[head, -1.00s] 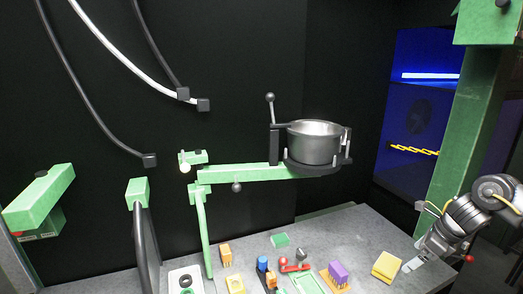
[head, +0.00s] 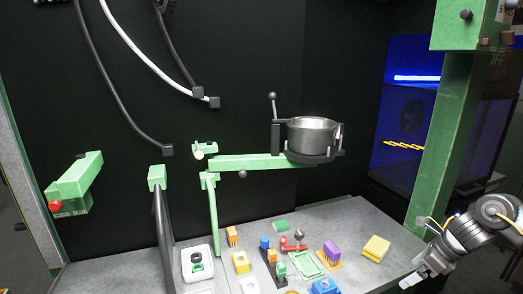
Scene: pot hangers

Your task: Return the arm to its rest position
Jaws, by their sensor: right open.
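My right gripper (head: 411,281) is at the lower right, over the front right edge of the grey worktop. It is open, and I see nothing between its fingers. My right arm (head: 468,232) comes in from the right edge, bent down towards the gripper. A metal pot (head: 312,135) sits in a dark ring holder on the green swing arm (head: 240,163), well to the left of and above my right gripper. My left gripper is not in view.
Several small coloured blocks and tools, a purple block (head: 331,250) and a yellow block (head: 376,248) among them, lie on the grey worktop (head: 345,217). A green post (head: 434,140) stands behind my right arm. Dark and white hoses (head: 145,60) hang at upper left.

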